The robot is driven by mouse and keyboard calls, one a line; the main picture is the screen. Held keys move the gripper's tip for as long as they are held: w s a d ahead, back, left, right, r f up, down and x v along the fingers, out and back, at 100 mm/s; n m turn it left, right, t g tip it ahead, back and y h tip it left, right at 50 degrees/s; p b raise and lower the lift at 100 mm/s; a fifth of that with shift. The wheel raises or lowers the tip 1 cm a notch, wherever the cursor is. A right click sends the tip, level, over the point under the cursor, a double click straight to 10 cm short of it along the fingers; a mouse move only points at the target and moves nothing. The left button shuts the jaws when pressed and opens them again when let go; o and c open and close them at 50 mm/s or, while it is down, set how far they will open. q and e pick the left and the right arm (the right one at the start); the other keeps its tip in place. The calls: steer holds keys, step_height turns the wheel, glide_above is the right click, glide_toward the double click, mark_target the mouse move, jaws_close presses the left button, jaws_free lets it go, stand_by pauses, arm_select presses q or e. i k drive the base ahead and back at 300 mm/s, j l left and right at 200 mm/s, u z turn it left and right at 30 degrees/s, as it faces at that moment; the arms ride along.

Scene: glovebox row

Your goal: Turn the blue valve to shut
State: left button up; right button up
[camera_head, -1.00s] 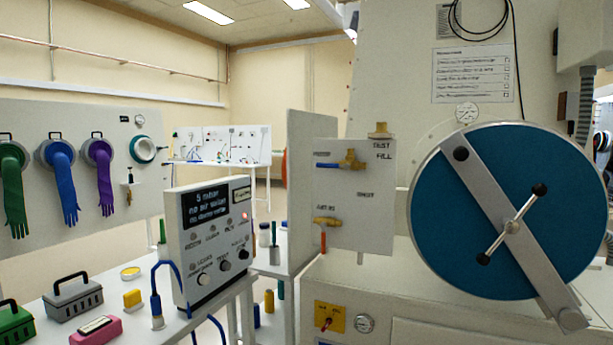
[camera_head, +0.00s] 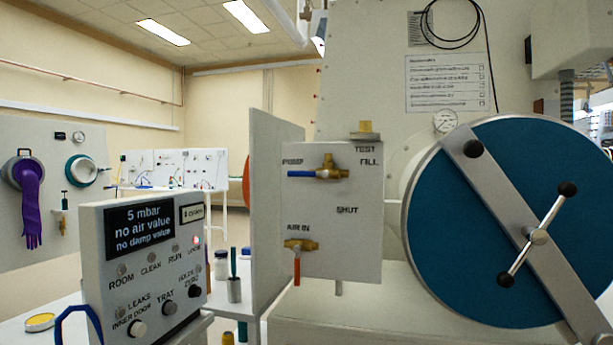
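The blue valve (camera_head: 302,174) is on a pale upright panel (camera_head: 335,255) in the middle of the head view, beside the label "PUMP". Its blue lever lies level and points left from a brass body (camera_head: 329,170). Below it, beside "AIR IN", is a brass valve (camera_head: 301,244) with a red lever (camera_head: 297,267) hanging straight down. The word "SHUT" is printed on the panel between and right of the two valves. Neither of my grippers shows in the view.
A large round blue door (camera_head: 455,230) with a diagonal bar and handle stands right of the panel. A control box (camera_head: 150,250) reading "5 mbar" stands at the lower left. A purple glove (camera_head: 31,205) hangs on the left wall board.

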mark_target(324, 174)
steer(key=i+u, duration=0.2)
steer(key=u, duration=0.2)
steer(key=i+l+u, duration=0.15)
steer(key=u, duration=0.2)
steer(key=i+l+u, duration=0.2)
steer(key=u, duration=0.2)
